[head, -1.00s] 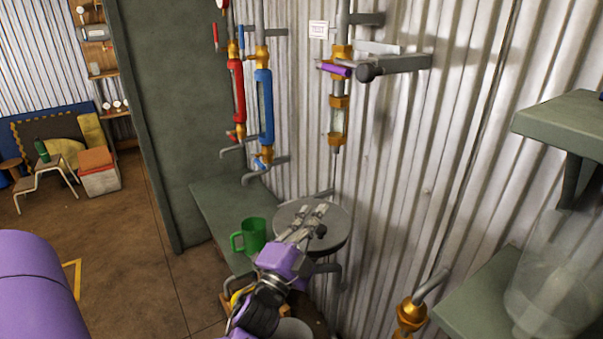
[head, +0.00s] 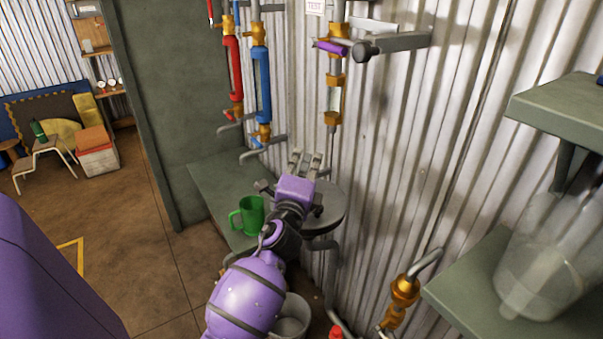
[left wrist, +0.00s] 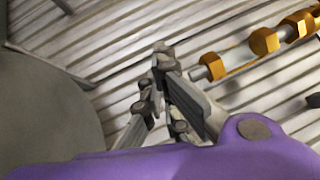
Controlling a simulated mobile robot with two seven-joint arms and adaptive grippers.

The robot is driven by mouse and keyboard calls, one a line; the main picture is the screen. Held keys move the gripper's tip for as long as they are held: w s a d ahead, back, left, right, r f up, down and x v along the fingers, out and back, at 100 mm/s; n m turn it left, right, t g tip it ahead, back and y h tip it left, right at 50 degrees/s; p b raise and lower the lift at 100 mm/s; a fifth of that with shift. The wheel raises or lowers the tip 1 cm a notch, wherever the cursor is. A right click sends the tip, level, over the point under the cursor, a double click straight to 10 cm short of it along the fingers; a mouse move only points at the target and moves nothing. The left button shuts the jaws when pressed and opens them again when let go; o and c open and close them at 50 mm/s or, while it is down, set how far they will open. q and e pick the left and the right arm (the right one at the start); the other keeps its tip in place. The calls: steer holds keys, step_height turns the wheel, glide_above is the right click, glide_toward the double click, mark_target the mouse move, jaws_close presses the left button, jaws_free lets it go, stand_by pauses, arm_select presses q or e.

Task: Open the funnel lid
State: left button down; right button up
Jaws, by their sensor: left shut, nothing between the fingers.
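The funnel lid (head: 333,203) is a round grey disc by the corrugated wall. It looks roughly flat in the head view, and my left arm hides its left part. A large grey disc, seemingly the lid, fills the left of the left wrist view (left wrist: 45,110). My left gripper (head: 306,159) is shut and empty. Its fingers point toward the wall, above and beyond the lid's far left edge in the head view. The fingertips also show in the left wrist view (left wrist: 164,56), to the right of the disc and apart from it. My right gripper is not in view.
A green mug (head: 250,216) stands on the grey bench (head: 205,180) left of the lid. Pipes with red (head: 233,70) and blue (head: 260,85) sections hang on the wall above. A grey shelf (head: 480,290) with a clear vessel (head: 545,265) is at right.

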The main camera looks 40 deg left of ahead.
arm_select(q)
steer(key=shift+w+a+r, duration=0.15)
steer(key=shift+a, duration=0.4)
steer(key=shift+w+a+r, duration=0.1)
steer(key=shift+w+a, duration=0.1)
steer(key=shift+a, duration=0.3)
steer(key=shift+w+a+r, duration=0.15)
steer(key=shift+a, duration=0.4)
stand_by(0.3)
